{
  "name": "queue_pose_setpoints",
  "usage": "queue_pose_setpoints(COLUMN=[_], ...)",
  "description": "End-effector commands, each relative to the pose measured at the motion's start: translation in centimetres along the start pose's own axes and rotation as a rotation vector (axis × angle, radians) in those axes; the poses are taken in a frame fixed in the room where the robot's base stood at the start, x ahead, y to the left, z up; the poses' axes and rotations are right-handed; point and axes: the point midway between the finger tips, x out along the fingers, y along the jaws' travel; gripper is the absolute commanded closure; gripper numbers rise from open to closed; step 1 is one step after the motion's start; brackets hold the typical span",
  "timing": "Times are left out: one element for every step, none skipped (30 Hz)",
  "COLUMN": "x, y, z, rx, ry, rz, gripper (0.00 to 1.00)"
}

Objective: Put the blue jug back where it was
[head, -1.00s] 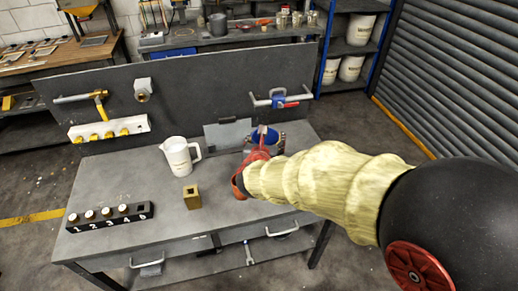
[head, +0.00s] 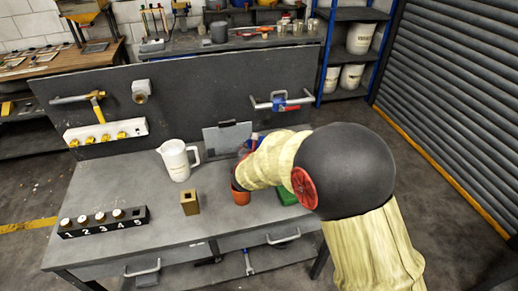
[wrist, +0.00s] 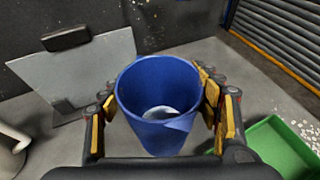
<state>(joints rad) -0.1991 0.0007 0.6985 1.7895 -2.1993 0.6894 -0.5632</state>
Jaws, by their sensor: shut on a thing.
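The blue jug (wrist: 158,132) stands upright between the fingers of my gripper (wrist: 157,95) in the wrist view. The fingers press it from the left and right sides. I look down into its open top, with a pale patch at the bottom. My arm hides most of the jug and gripper there. I cannot tell whether its base touches the bench.
A white jug (head: 175,160) and a brass block (head: 190,202) stand left of my arm. A black numbered rack (head: 104,222) lies front left. A grey plate (head: 226,137) leans at the back. A green tray (wrist: 283,150) is close right of the jug. Bench between rack and block is clear.

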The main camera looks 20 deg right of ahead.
Motion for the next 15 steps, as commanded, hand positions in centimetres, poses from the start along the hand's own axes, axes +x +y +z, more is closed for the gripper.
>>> queue_pose_setpoints(x=[0.26, 0.30, 0.31, 0.30, 0.28, 0.26, 0.26, 0.26, 0.26, 0.28, 0.31, 0.36, 0.39, 0.43, 0.39], y=[0.06, 0.05, 0.05, 0.05, 0.05, 0.05, 0.05, 0.05, 0.05, 0.05, 0.05, 0.05, 0.05, 0.05, 0.02], z=[-0.36, -0.45, -0.47, -0.42, -0.38, -0.35, -0.34, -0.35, -0.36, -0.41, -0.48, -0.62, -0.70, -0.79, -0.85], rx=[0.002, 0.002, 0.002, 0.003, 0.003, 0.003, 0.003, 0.003, 0.003, 0.003, 0.003, 0.003, 0.003, 0.003, 0.002], ry=[-0.005, -0.006, -0.007, -0.007, -0.007, -0.007, -0.007, -0.007, -0.007, -0.007, -0.007, -0.006, -0.006, -0.006, -0.003], rz=[0.000, 0.000, 0.000, 0.000, 0.000, 0.001, 0.000, 0.000, 0.001, 0.001, 0.001, 0.001, 0.001, 0.001, 0.000], gripper=[0.97, 0.97, 0.97, 0.97, 0.97, 0.97, 0.97, 0.97, 0.97, 0.97, 0.97, 0.97, 0.97, 0.97, 0.35])
